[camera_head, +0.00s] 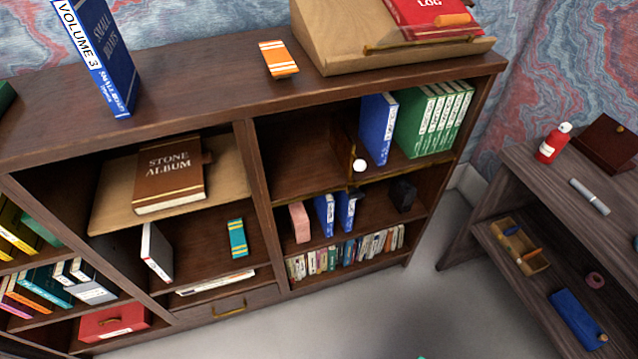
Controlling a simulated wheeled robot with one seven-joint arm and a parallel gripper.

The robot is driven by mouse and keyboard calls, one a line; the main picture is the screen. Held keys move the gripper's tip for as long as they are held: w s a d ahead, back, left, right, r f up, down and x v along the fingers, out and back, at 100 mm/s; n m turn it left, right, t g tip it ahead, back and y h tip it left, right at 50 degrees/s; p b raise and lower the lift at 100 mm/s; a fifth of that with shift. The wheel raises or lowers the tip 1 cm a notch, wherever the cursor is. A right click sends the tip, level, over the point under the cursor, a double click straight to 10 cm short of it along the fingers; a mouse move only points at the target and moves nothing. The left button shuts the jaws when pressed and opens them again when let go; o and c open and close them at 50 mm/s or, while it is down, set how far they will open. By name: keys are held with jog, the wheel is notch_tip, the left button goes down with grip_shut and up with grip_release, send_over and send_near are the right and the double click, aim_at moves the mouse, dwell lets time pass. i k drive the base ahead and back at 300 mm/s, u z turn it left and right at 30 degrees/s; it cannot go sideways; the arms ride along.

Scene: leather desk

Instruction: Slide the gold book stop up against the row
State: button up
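The gold book stop (351,158) stands upright in the upper right compartment of the bookcase. It looks like a thin dark panel with a gold edge, and a white round knob (360,165) shows at its front. The row stands to its right: a blue book (378,129) and several green volumes (434,120) with white labels. The stop is close to the left of the blue book; I cannot tell whether they touch. My gripper is not in view.
The shelf left of the stop (295,172) is bare. Below are a pink block (299,222), blue books (325,215) and a dark block (403,194). An orange book (278,59) lies on top beside a wooden stand (340,50). A side desk (535,180) stands right.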

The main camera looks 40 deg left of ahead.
aim_at(341, 142)
jog(key=u, duration=1.3)
